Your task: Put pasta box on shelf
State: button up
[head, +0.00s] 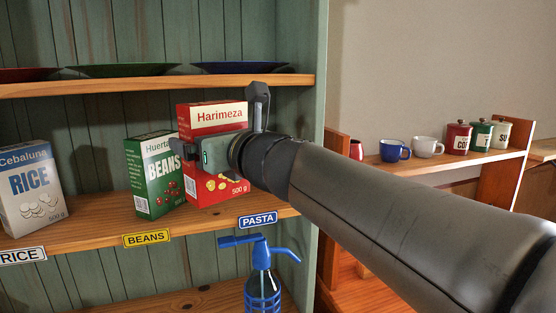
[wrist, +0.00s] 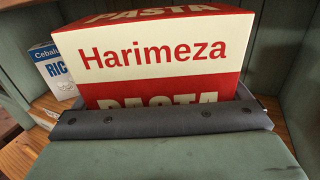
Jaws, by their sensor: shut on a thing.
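The pasta box (head: 212,116) is red and cream, marked Harimeza, and stands at the shelf's right part, above and behind the blue PASTA label (head: 258,220). It looks close to upright. My gripper (head: 216,152) is shut on the box, its fingers across the front and sides. In the wrist view the box (wrist: 150,50) fills the middle, just beyond the gripper pad (wrist: 160,121). The shelf (head: 180,227) is a wooden board in a green cabinet. I cannot tell whether the box's bottom fully rests on it.
The green beans box (head: 152,178) stands close at the left of the pasta box, and the rice box (head: 30,190) farther left. The cabinet's right side wall (head: 318,60) is near. Plates (head: 250,67) lie on the board above.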

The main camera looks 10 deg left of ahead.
jog(key=w+d+p, duration=0.2)
jog(key=w+p, duration=0.1)
jog(key=w, duration=0.9)
notch_tip(320, 180, down, 7)
jog(key=shift+w+a+r+b, duration=0.15)
jog(key=shift+w+b, duration=0.1)
jog(key=shift+b, duration=0.1)
jog(key=o, duration=1)
jog(key=shift+f, duration=0.25)
jog(key=shift+r, duration=0.1)
